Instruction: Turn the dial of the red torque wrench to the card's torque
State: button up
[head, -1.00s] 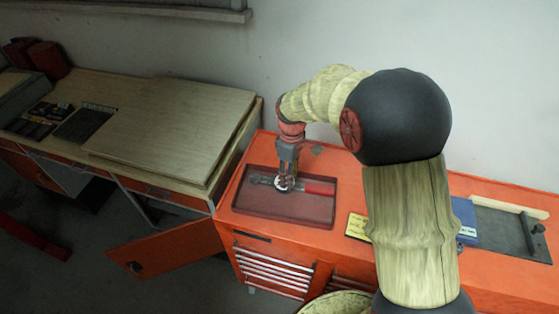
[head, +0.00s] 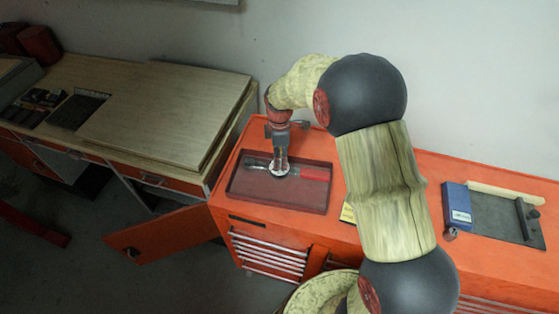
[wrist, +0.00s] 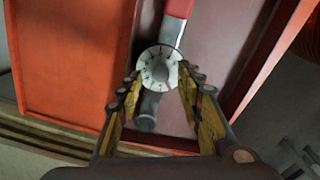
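The torque wrench lies in a dark red tray (head: 243,188) on the orange cabinet. Its red handle (head: 316,174) points right and its grey shaft (head: 256,163) points left. In the wrist view its white round dial (wrist: 158,68) with dark marks faces me, with the red handle (wrist: 178,8) above and the grey shaft end (wrist: 148,112) below. My gripper (wrist: 160,72) points down over the dial, one yellow-padded finger on each side. The fingertips lie at the dial's edges; whether they touch it is unclear. The dial reading is too small to read. A yellow card (head: 347,213) is mostly hidden behind my arm.
The tray's raised walls surround the wrench. A blue box (head: 457,207) and a dark plate with a bar (head: 495,217) lie to the right on the cabinet top (head: 420,165). A wooden bench (head: 165,110) stands left, and an orange door (head: 160,235) hangs open below.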

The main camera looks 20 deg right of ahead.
jog(key=shift+f, duration=0.75)
jog(key=c, duration=0.3)
grip_shut()
